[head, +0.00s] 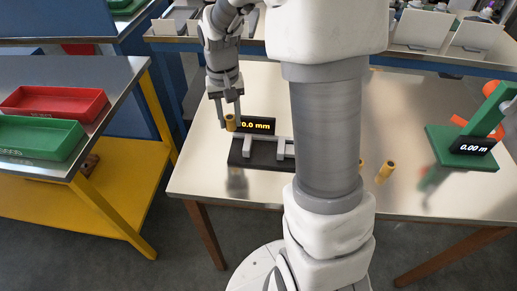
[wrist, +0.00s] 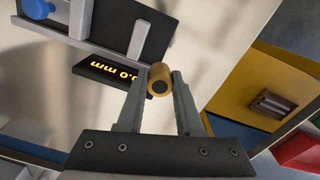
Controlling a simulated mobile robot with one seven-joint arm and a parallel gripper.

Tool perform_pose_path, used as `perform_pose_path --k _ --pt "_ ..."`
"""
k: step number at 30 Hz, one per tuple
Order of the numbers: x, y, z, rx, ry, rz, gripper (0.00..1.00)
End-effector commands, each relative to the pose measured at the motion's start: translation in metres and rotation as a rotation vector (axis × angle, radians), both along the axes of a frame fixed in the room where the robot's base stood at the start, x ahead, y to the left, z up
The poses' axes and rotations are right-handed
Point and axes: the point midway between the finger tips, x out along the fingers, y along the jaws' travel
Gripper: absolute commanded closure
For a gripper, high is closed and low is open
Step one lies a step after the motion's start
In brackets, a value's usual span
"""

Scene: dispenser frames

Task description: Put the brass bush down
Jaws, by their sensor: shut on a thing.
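My gripper (head: 229,118) is shut on a brass bush (head: 231,123), a short yellow-brown cylinder with a dark bore. In the wrist view the bush (wrist: 158,79) sits between the two fingertips. The head view shows it over the left part of the table (head: 204,180), close to the left end of a gauge (head: 240,152) with a black base, grey jaws and a display (head: 258,126) reading 0.0 mm. I cannot tell how far the bush is above the table.
A cart at left carries a red tray (head: 88,110) and a green tray (head: 72,148). More brass bushes (head: 385,172) stand right of my arm. A green stand (head: 455,150) with a display is at the right. My arm hides the table's middle.

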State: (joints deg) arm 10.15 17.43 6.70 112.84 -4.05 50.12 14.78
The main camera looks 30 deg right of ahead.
Motion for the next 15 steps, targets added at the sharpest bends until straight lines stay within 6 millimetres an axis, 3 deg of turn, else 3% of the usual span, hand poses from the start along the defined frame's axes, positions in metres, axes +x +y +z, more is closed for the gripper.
perform_pose_path --k 3,9,15 --pt "-0.024 -0.038 0.013 -0.017 -0.004 -0.296 1.0" --pt "-0.073 -0.093 0.032 -0.025 -0.015 -0.844 1.0" --pt "-0.123 -0.13 0.047 -0.012 -0.022 -1.35 1.0"
